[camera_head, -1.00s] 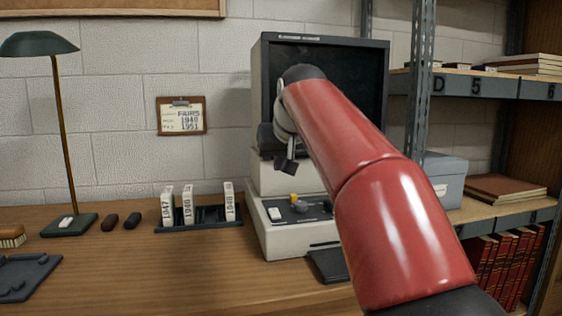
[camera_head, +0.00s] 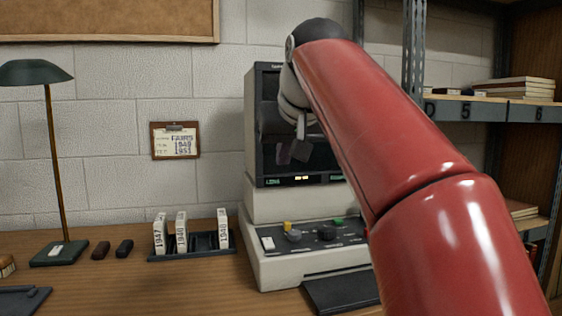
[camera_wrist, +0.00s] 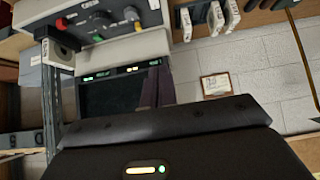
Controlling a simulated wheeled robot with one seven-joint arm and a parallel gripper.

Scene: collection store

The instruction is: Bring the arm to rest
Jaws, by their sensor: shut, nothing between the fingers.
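My red arm crosses the right half of the head view, raised in front of the microfilm reader (camera_head: 300,235). My gripper (camera_head: 293,152) hangs at the arm's far end, in front of the reader's dark screen, and looks shut and empty. It is above the desk and apart from the things on it. In the wrist view the dark body of my gripper fills the bottom, and the reader's screen (camera_wrist: 115,92) and control panel (camera_wrist: 100,22) show beyond it. The fingertips are not clear there.
A rack (camera_head: 195,252) with several labelled boxes stands left of the reader. A green lamp (camera_head: 58,250) is at the far left. A clipboard (camera_head: 175,141) hangs on the wall. Metal shelving (camera_head: 412,60) with books stands close at the right.

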